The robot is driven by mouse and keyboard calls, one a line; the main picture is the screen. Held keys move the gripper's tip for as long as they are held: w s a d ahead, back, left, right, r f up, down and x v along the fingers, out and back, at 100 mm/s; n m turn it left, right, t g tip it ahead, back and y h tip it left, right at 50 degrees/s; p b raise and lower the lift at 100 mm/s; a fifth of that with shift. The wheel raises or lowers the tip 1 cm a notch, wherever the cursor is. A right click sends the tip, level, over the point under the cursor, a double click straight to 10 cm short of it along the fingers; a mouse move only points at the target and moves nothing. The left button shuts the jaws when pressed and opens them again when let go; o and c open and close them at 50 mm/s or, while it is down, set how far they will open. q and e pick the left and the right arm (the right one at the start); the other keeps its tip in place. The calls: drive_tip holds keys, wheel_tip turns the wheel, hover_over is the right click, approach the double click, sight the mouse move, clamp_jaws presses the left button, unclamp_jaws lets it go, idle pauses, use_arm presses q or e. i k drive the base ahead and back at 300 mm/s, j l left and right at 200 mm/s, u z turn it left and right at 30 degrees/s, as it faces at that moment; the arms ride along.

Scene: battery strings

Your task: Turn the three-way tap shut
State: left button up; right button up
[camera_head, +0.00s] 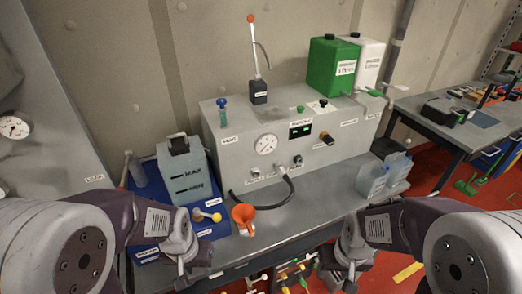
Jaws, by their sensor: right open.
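A small fitting with a yellow knob and a white end (206,214) sits at the front of the blue tray, below a grey MAX-marked container (185,175). It looks like a tap, but it is too small to tell whether it is the three-way one or how its handle stands. A blue-topped fitting (222,108) stands on the left end of the grey machine. My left gripper (188,272) is low at the bench's front edge, below the yellow-knobbed fitting and apart from it; its jaws are unclear. My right gripper (338,276) is open and empty, in front of the bench.
The grey machine (330,160) with a gauge, a green display and a black hose fills the bench's back. An orange funnel (243,218) is right of the yellow-knobbed fitting. Green (332,68) and white containers stand on the machine. The front middle of the bench (300,215) is clear.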

sight(216, 217)
drive_tip(key=i+j+u, duration=0.1)
drive_tip(key=j+u, duration=0.3)
drive_tip(key=i+j+u, duration=0.1)
drive_tip(key=u, duration=0.3)
